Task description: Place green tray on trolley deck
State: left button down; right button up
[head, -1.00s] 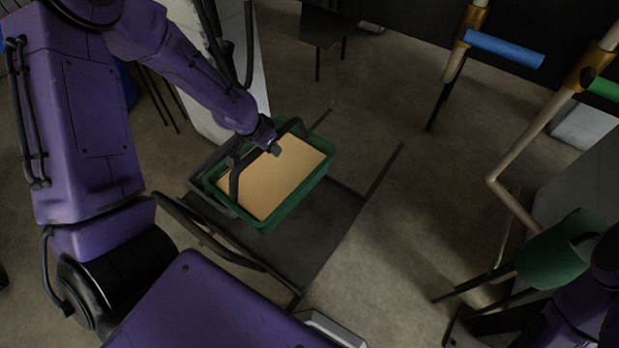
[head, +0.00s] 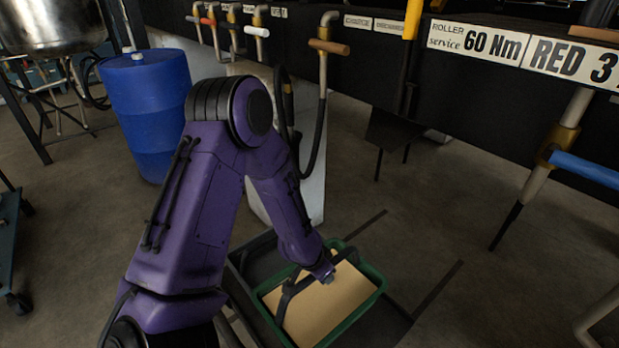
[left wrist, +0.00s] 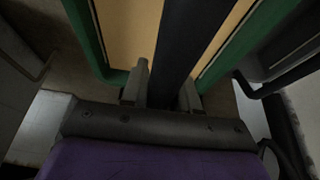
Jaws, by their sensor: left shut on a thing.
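The green tray (head: 352,318) has a green rim, a tan inside and a dark arched handle (head: 290,290). It is low in the head view, over the dark flat trolley deck (head: 388,322). I cannot tell whether it rests on the deck or hangs just above it. My left gripper (head: 329,277) is shut on the handle. In the left wrist view, the gripper's two fingers (left wrist: 163,92) straddle the dark handle bar (left wrist: 190,45), with the tray's green rim (left wrist: 85,35) beyond. My right gripper is out of view.
A blue drum (head: 150,115) stands at the left, behind my left arm. A pale block (head: 312,190) stands behind the tray. A black beam with labels and pipes (head: 375,60) runs across the back. Open floor (head: 440,220) lies to the right.

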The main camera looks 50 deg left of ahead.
pick_arm(q)
jog(key=d+f, duration=0.2)
jog(key=f, duration=0.1)
jog(key=w+d+f+b, duration=0.1)
jog(key=d+f, duration=0.1)
jog(key=f, duration=0.1)
jog(key=w+d+f+b, duration=0.1)
jog(key=d+f, duration=0.1)
jog(key=f, duration=0.1)
jog(key=shift+d, duration=0.3)
jog(key=shift+f, duration=0.3)
jog(key=c, duration=0.9)
grip_release()
jog(key=shift+s+f, duration=0.1)
jog(key=shift+s, duration=0.1)
jog(key=shift+o, duration=0.3)
